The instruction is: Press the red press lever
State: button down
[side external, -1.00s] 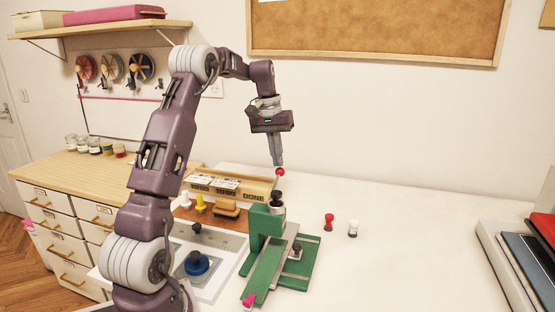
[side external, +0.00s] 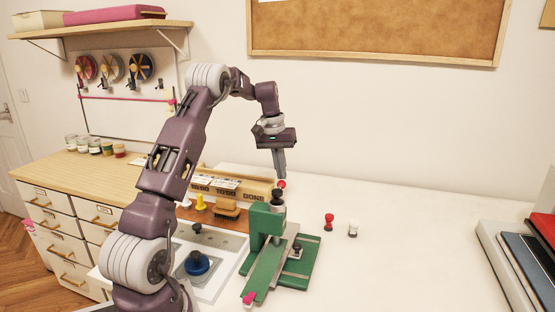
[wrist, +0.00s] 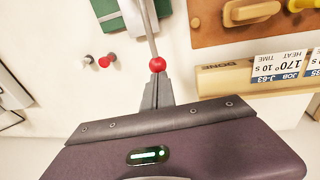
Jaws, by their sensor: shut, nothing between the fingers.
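The green press (side external: 268,245) stands on the white table. Its lever ends in a round red knob (side external: 281,184), just above the black top of the press. In the wrist view the red knob (wrist: 157,64) sits at the end of a thin metal rod that runs up to the press (wrist: 108,12). My gripper (side external: 281,176) is shut and points down, its fingertips at the top of the red knob. They appear to touch it, and nothing is held between them. The fingers (wrist: 156,86) meet the knob's edge in the wrist view.
A small red-topped piece (side external: 329,219) and a white-topped piece (side external: 353,227) stand right of the press. A wooden rack with labels (side external: 258,190) stands behind it. A blue-knobbed item (side external: 197,263) lies to the left.

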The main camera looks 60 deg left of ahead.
jog(key=shift+s+d+f, duration=0.15)
jog(key=shift+f, duration=0.2)
notch_tip(320, 180, up, 8)
jog(key=shift+s+a+f, duration=0.15)
jog(key=shift+s+a, duration=0.2)
jog(key=shift+a, duration=0.05)
dwell(0.4)
jog(key=s+d+r+m, duration=0.1)
jog(key=s+d+r, duration=0.15)
jog(key=d, duration=0.45)
jog(key=s+d+r+m+t+y, duration=0.1)
jog(key=d+r, duration=0.3)
jog(key=d, duration=0.3)
jog(key=s+d+r+m, duration=0.2)
jog(key=d+r, duration=0.1)
jog(key=d, duration=0.4)
jog(key=s+d+f+m+t, duration=0.1)
jog(key=s+d+f+m, duration=0.1)
jog(key=s+d, duration=0.5)
jog(key=s+d+f+m+t, duration=0.2)
jog(key=s+d, duration=0.5)
jog(key=s, duration=0.5)
jog(key=shift+s+d+f+m, duration=0.35)
jog(key=shift+f+m, duration=0.15)
jog(key=shift+f, duration=0.45)
jog(key=shift+w, duration=0.1)
